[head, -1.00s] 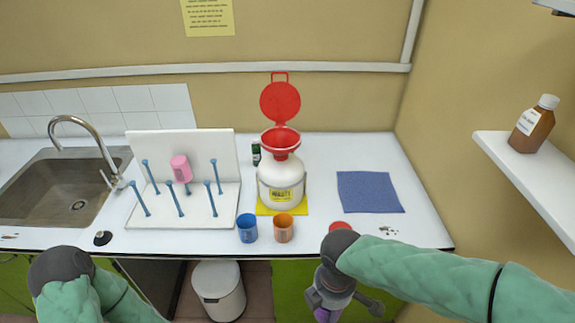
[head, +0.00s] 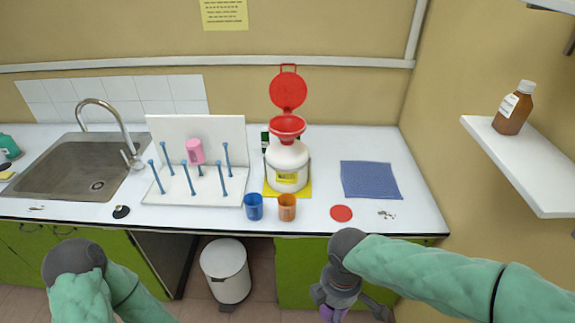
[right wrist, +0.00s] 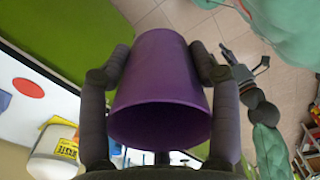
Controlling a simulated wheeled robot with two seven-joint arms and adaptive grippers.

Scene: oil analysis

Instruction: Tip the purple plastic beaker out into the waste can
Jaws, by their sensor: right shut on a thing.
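The purple beaker (right wrist: 160,75) is between the two fingers of my right gripper (right wrist: 160,65), which is shut on it. Its wide end points to the bottom of the right wrist view. In the head view a bit of the purple beaker (head: 333,314) shows at the bottom edge, below my right gripper (head: 340,285), in front of the counter. The waste can (head: 288,160) is a white container with a red funnel and a raised red lid, standing on the counter. Its yellow label (right wrist: 66,149) shows in the right wrist view. My left gripper (right wrist: 245,62) appears open and empty there.
A blue beaker (head: 253,207) and an orange beaker (head: 287,207) stand in front of the waste can. A pink beaker (head: 195,151) hangs on the peg rack (head: 210,195). A red disc (head: 341,213) and blue cloth (head: 370,180) lie right. A white pedal bin (head: 225,268) stands below.

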